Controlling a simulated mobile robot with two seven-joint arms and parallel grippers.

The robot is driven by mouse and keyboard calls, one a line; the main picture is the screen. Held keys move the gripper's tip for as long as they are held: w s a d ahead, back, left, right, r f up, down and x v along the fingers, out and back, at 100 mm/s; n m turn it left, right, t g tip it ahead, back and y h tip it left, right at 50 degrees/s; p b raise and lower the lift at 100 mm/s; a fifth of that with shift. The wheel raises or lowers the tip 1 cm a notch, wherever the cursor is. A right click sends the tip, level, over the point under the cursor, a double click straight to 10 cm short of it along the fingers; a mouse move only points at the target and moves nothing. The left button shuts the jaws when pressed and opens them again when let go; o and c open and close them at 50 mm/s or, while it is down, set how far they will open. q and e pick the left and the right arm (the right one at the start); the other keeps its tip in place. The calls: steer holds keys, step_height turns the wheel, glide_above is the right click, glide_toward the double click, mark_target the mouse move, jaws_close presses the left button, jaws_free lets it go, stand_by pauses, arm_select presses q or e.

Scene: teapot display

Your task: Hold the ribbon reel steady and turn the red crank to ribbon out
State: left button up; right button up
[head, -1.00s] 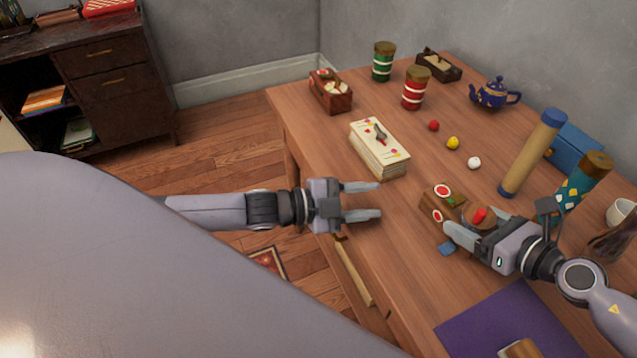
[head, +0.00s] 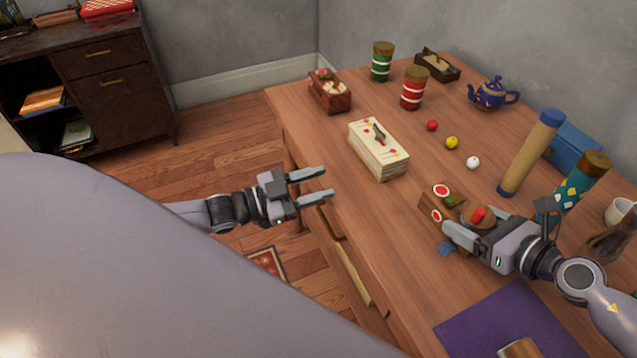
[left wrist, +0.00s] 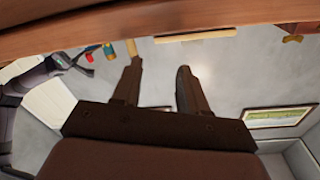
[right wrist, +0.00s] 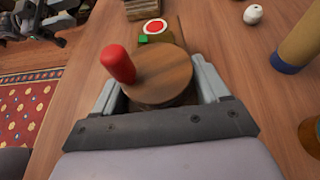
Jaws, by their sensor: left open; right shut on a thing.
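The ribbon reel (head: 428,211) is a small wooden box on the table with red-and-white round marks and a round wooden disc (right wrist: 160,78) on top. The red crank (head: 478,214) stands up as a knob on that disc; it shows in the right wrist view (right wrist: 118,63) at the disc's left side. A bit of blue ribbon (head: 446,249) lies at the reel's near side. My right gripper (head: 480,228) is shut on the reel, one finger on each side below the disc. My left gripper (head: 328,184) is open and empty, left of the table's edge, well apart from the reel.
A card stack (head: 378,158) lies between my left gripper and the far jars. Red, yellow and white balls (head: 452,143) sit behind the reel. A purple mat (head: 500,320) lies in front.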

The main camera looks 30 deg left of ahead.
mark_target(466, 219)
arm_select(q)
steer(key=d+r+m+g+h, duration=0.3)
steer(key=d+r+m+g, duration=0.3)
steer(key=m, duration=0.9)
steer(key=d+r+m+g+h, duration=0.45)
steer(key=d+m, duration=0.45)
steer(key=m, duration=0.6)
steer(key=w+d+f+m+y, duration=0.1)
steer(key=d+m+y, duration=0.1)
steer(key=d+m, duration=0.1)
steer(key=w+d+f+m+g+y, duration=0.1)
steer(key=w+d+m, duration=0.1)
steer(key=d+m, duration=0.2)
steer(key=w+d+f+m+y, duration=0.1)
steer(key=d+f+m+y, duration=0.1)
steer(key=d, duration=0.3)
steer(key=shift+w+d+m+g+y, duration=0.25)
steer(key=shift+d+m+y, duration=0.1)
steer(key=shift+m, duration=0.45)
steer(key=shift+c, duration=0.2)
steer(key=shift+a, duration=0.1)
jaws_close()
